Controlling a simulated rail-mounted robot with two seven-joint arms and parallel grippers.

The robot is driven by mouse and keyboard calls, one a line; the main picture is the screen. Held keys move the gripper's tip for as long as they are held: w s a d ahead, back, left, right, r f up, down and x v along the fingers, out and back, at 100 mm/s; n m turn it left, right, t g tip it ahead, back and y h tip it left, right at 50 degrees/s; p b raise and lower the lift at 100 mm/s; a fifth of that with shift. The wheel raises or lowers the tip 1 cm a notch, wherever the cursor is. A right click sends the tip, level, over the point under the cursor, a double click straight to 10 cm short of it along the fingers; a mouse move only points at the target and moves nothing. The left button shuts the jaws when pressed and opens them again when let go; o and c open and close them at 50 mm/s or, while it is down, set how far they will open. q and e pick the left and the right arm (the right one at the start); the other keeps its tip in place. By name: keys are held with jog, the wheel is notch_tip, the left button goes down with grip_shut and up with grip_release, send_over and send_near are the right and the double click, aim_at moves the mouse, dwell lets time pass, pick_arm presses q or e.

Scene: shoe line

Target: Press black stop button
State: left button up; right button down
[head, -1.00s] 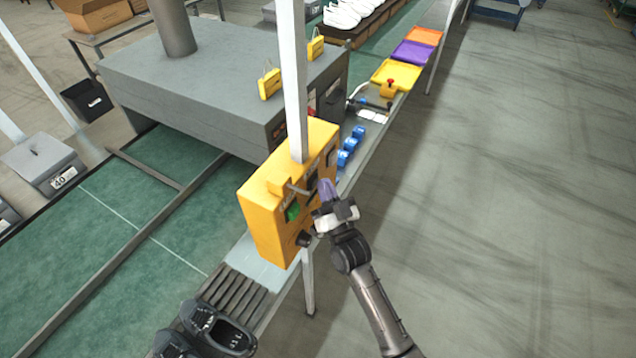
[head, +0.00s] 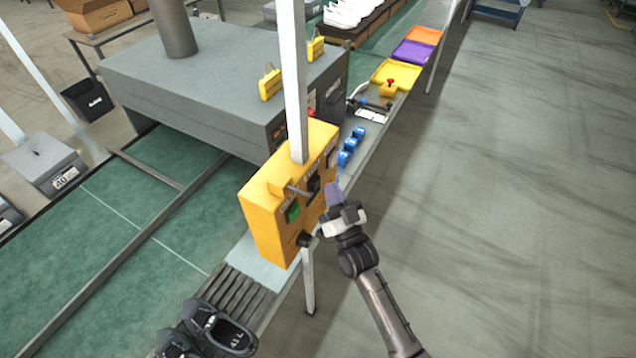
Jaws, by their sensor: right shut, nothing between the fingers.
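A yellow control box (head: 262,222) is mounted on a white post. Its right-hand face carries a green button (head: 292,212) and a black button (head: 314,183) up and to the right of it. My right gripper (head: 333,190), with purple fingertips, is shut and empty. It is just right of the box face, close to the black button in the picture. A small gap seems to show between the fingertips and the button. The gripper hides part of the box's right edge. My left gripper is not in view.
A black knob (head: 304,239) sticks out low on the box. The white post (head: 292,80) rises through it. Behind are a grey machine (head: 190,90) and a green conveyor (head: 130,235). Black shoes (head: 215,330) lie at the bottom. Floor at right is clear.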

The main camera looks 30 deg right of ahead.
jog(key=s, duration=0.1)
jog(key=s+d+p, duration=0.1)
jog(key=s, duration=0.1)
jog(key=s+d, duration=0.1)
jog(key=shift+s+d+p, duration=0.1)
jog(key=shift+s+p, duration=0.15)
jog(key=shift+p, duration=0.1)
dwell(0.8)
